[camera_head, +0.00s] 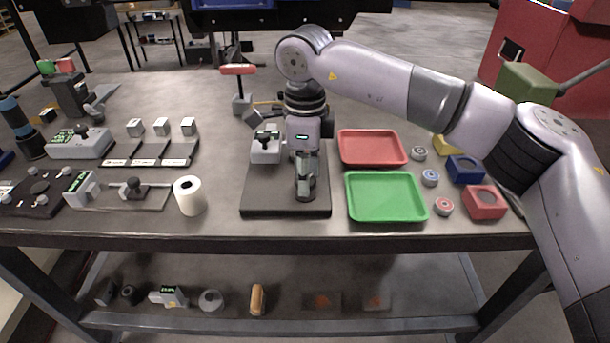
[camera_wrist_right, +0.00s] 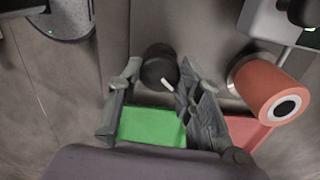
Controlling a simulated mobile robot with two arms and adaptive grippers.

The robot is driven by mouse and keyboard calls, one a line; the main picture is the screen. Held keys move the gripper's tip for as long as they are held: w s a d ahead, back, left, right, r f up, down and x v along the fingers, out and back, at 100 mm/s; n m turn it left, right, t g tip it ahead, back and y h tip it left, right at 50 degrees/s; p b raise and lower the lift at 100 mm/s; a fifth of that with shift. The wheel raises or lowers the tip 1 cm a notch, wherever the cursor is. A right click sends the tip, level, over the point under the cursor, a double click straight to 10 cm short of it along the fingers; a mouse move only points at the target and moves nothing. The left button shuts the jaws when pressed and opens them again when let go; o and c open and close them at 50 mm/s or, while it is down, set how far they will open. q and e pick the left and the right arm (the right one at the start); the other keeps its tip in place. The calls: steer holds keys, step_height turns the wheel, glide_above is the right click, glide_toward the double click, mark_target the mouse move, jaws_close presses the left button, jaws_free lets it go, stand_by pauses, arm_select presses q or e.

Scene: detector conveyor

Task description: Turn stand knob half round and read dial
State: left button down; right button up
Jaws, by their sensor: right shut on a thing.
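The dark stand base (camera_head: 258,200) lies in the middle of the table. A pale dial unit (camera_head: 266,150) with a green display sits at its left; the digits are too small to read. The unit shows in part at the wrist view's top right (camera_wrist_right: 285,22). My right gripper (camera_head: 305,186) points down over the base's right part. In the wrist view its fingers (camera_wrist_right: 158,92) are on both sides of a dark round knob (camera_wrist_right: 157,62) with a white mark. The gripper is shut on this knob. In the head view the fingers largely hide the knob. My left gripper is out of view.
A green tray (camera_head: 350,205) and a red tray (camera_head: 342,155) lie right of the base. A white roll (camera_head: 189,203) stands at its left. The table's front edge is clear.

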steer(key=n, duration=0.3)
steer(key=shift+r+n, duration=0.1)
steer(key=shift+n, duration=2)
steer(key=shift+w, duration=0.1)
steer(key=o, duration=1.2)
steer(key=shift+c, duration=0.2)
step_height(320, 180, up, 12)
